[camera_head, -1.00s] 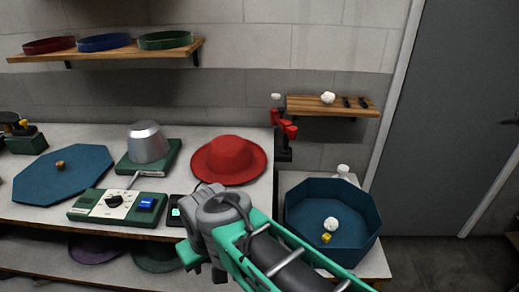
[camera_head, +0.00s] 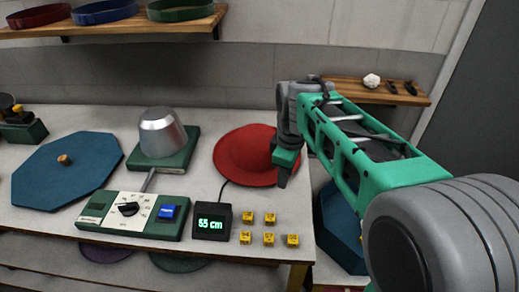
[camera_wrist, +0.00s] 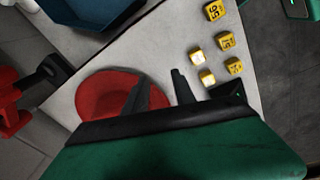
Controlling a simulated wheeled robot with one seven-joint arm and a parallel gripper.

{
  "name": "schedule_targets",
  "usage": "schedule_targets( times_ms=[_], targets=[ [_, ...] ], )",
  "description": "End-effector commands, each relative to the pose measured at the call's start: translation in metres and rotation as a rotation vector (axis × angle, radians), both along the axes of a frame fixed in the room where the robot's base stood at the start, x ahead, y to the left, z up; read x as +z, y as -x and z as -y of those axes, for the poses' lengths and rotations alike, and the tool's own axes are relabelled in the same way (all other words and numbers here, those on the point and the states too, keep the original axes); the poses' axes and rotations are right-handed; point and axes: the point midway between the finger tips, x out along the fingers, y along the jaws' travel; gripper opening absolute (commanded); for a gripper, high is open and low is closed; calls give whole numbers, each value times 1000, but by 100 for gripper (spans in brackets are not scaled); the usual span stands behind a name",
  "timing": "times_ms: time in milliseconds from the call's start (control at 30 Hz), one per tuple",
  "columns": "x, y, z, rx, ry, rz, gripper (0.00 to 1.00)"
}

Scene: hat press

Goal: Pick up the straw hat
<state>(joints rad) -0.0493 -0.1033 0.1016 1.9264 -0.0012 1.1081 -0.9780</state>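No straw-coloured hat can be made out. A red hat (camera_head: 241,158) with a wide brim lies on the white table; it also shows in the wrist view (camera_wrist: 98,92). My gripper (camera_head: 282,178) is over the right side of the red hat and hides part of it. In the wrist view my gripper (camera_wrist: 163,88) has its two dark fingers apart, with nothing visibly held between them. The left finger overlaps the hat's edge in that view; I cannot tell whether it touches. A purple hat (camera_head: 105,251) and a green hat (camera_head: 178,262) lie on the lower shelf, mostly hidden.
A metal hat block (camera_head: 162,132) on a green base, a control box (camera_head: 130,213), a display (camera_head: 211,221) reading 5.5 cm and several yellow cubes (camera_head: 269,239) stand on the table. A blue octagonal tray (camera_head: 340,232) is at right. Wall shelves (camera_head: 405,96) hang behind.

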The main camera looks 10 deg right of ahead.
Motion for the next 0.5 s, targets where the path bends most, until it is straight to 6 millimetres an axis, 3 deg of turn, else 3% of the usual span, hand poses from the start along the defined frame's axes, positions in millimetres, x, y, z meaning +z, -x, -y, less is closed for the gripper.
schedule_targets(
  times_ms=[33,100,200,300,500],
  targets=[
    [-5,-21,-4,148,15,-31,32],
    [-10,-44,-9,347,29,-64,32],
    [-17,-65,-14,548,38,-92,32],
    [-22,-74,-17,644,40,-104,32],
    [-47,-74,-18,663,40,-107,32]
  ],
)
